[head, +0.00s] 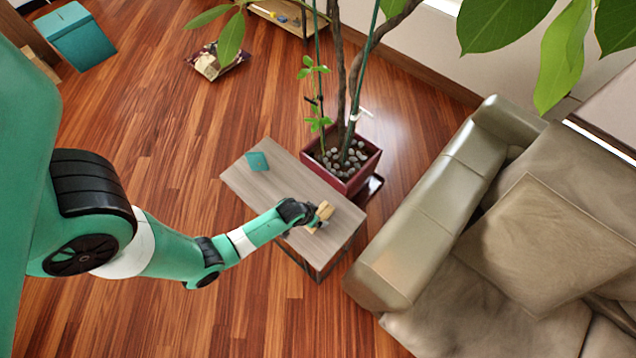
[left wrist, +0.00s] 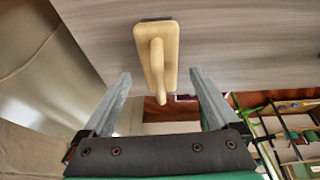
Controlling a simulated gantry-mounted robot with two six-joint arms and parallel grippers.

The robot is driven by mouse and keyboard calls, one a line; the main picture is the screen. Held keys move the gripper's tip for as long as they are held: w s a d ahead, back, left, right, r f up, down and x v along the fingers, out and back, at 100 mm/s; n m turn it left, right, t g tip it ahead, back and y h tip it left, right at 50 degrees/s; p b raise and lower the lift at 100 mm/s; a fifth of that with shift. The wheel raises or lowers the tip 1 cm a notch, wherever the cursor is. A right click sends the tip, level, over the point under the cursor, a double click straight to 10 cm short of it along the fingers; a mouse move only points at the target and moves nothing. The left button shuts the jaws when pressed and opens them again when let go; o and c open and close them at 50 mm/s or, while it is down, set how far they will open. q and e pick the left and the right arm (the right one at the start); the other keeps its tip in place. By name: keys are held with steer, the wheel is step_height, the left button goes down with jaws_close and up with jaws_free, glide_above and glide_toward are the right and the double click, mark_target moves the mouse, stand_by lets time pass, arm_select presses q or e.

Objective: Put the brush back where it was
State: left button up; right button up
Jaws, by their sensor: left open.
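The brush (left wrist: 156,50) has a pale wooden block with a curved handle and a dark strip at its far edge. It rests on the wood-grain table (head: 249,185). In the head view the brush (head: 324,211) shows at the tip of my left arm. My left gripper (left wrist: 158,82) is open, with a finger on each side of the brush's handle end and gaps between. It also shows in the head view (head: 312,214), partly covering the brush. My right gripper is not in view.
A teal item (head: 257,161) lies at the table's far left end. A potted plant (head: 341,165) stands behind the table. A beige sofa (head: 430,210) is on the right. A patterned item (head: 217,62) and a teal box (head: 75,37) are on the floor farther back.

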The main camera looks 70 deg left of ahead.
arm_select(q)
steer(key=p+v, duration=0.4)
steer(key=v, duration=0.2)
steer(key=shift+r, duration=0.4)
steer(key=shift+s+d+r+p, duration=0.2)
steer(key=shift+s+r+p, duration=0.1)
steer(key=shift+r+p, duration=0.3)
steer(key=shift+f, duration=0.15)
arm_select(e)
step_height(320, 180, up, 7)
arm_select(q)
steer(key=shift+w, duration=0.1)
